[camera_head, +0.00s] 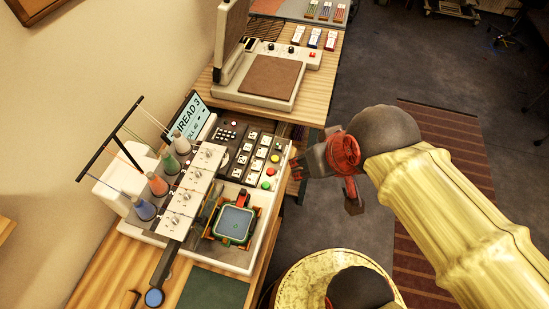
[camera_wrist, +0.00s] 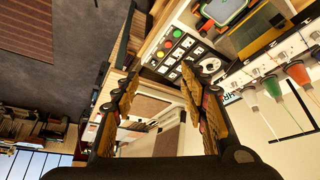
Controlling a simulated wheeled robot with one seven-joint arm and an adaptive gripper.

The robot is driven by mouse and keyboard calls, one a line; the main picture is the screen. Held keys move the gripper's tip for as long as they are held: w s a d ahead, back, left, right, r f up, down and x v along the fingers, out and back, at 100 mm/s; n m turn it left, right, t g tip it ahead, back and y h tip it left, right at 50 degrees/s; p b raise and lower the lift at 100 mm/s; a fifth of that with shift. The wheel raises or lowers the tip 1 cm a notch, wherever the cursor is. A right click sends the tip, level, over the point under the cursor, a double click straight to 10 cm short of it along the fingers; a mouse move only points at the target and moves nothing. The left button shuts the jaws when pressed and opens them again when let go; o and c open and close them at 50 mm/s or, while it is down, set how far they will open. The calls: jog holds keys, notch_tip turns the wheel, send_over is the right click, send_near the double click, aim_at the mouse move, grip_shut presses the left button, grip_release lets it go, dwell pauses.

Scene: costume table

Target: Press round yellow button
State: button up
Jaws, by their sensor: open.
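The round yellow button (camera_head: 275,158) is at the far end of a short column on the right edge of the embroidery machine's panel (camera_head: 252,155). A red button (camera_head: 270,171) and a green button (camera_head: 265,185) are in the same column, nearer the hoop. In the wrist view the yellow button (camera_wrist: 160,54) shows just beyond the fingertips, between them. My gripper (camera_head: 298,168) is just right of the panel edge, close to the buttons. In the wrist view my gripper (camera_wrist: 158,76) has its fingers apart with nothing between them. I cannot tell its exact height above the panel.
A green-framed hoop (camera_head: 235,222) and several thread cones (camera_head: 158,184) are on the machine. Square keys (camera_head: 257,153) sit left of the round buttons. Another machine with a brown pad (camera_head: 271,78) stands behind. Open floor (camera_head: 365,60) lies to the right.

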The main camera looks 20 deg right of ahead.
jog(key=shift+c, duration=0.2)
grip_shut()
dwell(0.3)
dwell(1.3)
